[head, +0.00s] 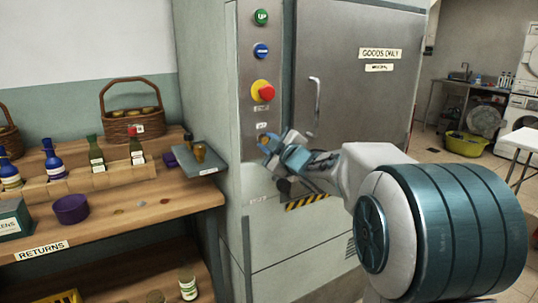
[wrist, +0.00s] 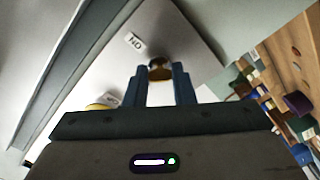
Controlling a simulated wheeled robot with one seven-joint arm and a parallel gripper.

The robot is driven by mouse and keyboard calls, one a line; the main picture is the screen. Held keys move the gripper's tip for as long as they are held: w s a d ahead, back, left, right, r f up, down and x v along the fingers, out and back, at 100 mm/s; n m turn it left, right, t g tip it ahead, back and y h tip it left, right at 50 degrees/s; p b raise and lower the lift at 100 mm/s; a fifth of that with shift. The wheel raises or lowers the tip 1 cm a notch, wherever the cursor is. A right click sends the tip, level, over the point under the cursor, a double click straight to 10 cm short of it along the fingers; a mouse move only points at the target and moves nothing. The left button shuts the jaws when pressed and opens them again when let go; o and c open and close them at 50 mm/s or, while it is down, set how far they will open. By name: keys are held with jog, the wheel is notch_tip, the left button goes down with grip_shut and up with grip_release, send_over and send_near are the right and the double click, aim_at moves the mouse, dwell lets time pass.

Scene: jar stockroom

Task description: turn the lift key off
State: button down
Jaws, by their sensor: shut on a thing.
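The lift key (wrist: 160,68), a small dark and brass-coloured piece on the grey control panel (head: 246,65), sits between my fingertips in the wrist view. My gripper (wrist: 159,80) is shut on it; in the head view my gripper (head: 268,146) is against the lower part of the panel and hides the key. In the wrist view an ON label (wrist: 136,41) lies above and left of the key. A second label (wrist: 109,99) is partly hidden behind my gripper. I cannot tell the key's exact angle.
Green (head: 261,17) and blue (head: 261,50) buttons and a red stop knob (head: 266,92) are above my gripper. The lift door (head: 350,65) with its handle (head: 315,98) is to the right. A wooden returns shelf (head: 150,210) with bottles stands to the left.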

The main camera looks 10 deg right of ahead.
jog(key=n+b, duration=0.3)
jog(key=n, duration=0.1)
jog(key=shift+f, duration=0.2)
jog(key=shift+r+n+b, duration=0.1)
jog(key=shift+n+b, duration=1.2)
jog(key=shift+n, duration=0.5)
jog(key=c, duration=1.2)
grip_release()
jog(key=shift+r, duration=0.1)
jog(key=p+v, duration=0.1)
jog(key=v, duration=1.3)
jog(key=shift+w, duration=0.1)
